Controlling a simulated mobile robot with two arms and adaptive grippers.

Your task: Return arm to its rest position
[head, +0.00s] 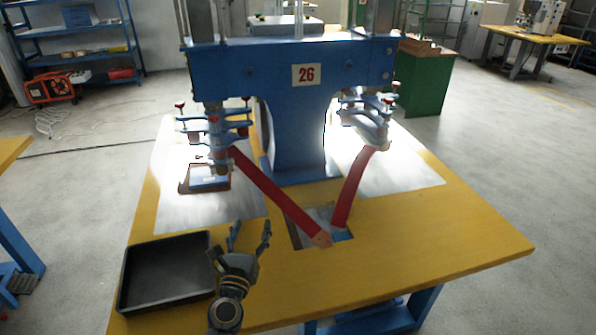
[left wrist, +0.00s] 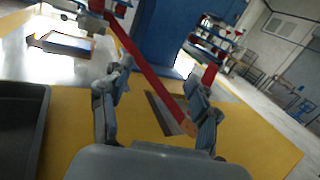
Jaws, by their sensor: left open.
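My left gripper (head: 250,237) is open and empty above the front of the yellow table, just right of the black tray. In the left wrist view its two fingers (left wrist: 157,100) stand apart with nothing between them touching either one; a red lever of the machine shows behind the gap. My right gripper is not in view.
A blue press marked 26 (head: 350,62) stands on the yellow table (head: 420,250), with two red levers (head: 275,193) reaching forward. The empty black tray (head: 165,292) lies at the front left. A small framed part (head: 205,178) sits on the left metal plate. The table's right front is clear.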

